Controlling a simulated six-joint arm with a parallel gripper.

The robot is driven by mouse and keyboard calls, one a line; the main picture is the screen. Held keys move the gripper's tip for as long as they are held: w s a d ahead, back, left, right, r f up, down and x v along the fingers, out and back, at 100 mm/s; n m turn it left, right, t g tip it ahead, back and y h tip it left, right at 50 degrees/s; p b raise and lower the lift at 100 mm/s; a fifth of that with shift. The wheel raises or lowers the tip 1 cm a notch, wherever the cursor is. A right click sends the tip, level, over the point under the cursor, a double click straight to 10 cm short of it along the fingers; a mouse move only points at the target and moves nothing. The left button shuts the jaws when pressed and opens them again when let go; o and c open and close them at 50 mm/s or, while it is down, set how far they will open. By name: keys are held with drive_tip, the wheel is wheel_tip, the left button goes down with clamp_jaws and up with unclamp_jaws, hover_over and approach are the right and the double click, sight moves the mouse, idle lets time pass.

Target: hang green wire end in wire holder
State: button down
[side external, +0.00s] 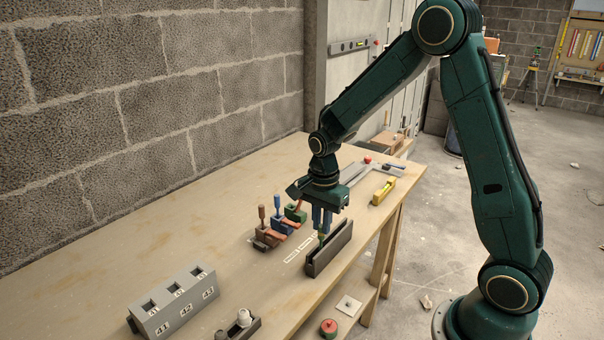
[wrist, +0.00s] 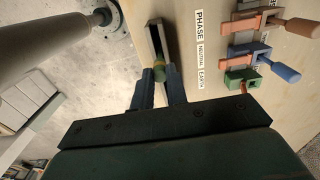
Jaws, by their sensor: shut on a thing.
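The wire holder (side external: 330,256) is a long dark grey slotted block near the table's right edge. In the wrist view its slot (wrist: 154,38) runs away just beyond my fingertips. My gripper (side external: 322,232) points straight down over the holder and is shut on the green wire end (wrist: 160,71). The wire end shows as a green and yellow piece between the fingers (wrist: 161,82), and as a small green bit at the holder's top. I cannot tell how deep it sits in the slot.
Paper labels (side external: 301,247) lie between the reels and the holder. A grey numbered block (side external: 178,300) and a dark tray with knobs (side external: 240,326) stand at the front. A yellow level (side external: 384,192) lies behind the holder. The table's left side is clear.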

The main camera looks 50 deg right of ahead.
drive_tip(key=shift+f, duration=1.25)
idle(0.3)
drive_tip(key=c, duration=1.1)
unclamp_jaws()
drive_tip(key=shift+r, duration=0.2)
drive_tip(key=shift+r, duration=3.3)
drive_tip(key=shift+s+a+r+n, duration=0.2)
drive_tip(key=shift+r+n, duration=0.1)
drive_tip(key=shift+r, duration=0.2)
drive_tip(key=s+a+r+n+t, duration=0.2)
drive_tip(key=s+r+n, duration=0.2)
drive_tip(key=s+n, duration=0.1)
drive_tip(key=s+a+r+n+t, duration=0.1)
drive_tip(key=s+a+r+n, duration=0.1)
drive_tip(key=s+r+n, duration=0.3)
drive_tip(key=s+a+r+n+t, duration=0.2)
drive_tip(key=s+r+n, duration=0.3)
drive_tip(key=s, duration=0.5)
drive_tip(key=shift+s+a+n+t, duration=0.15)
drive_tip(key=shift+a+n+t, duration=0.15)
drive_tip(key=shift+n, duration=0.9)
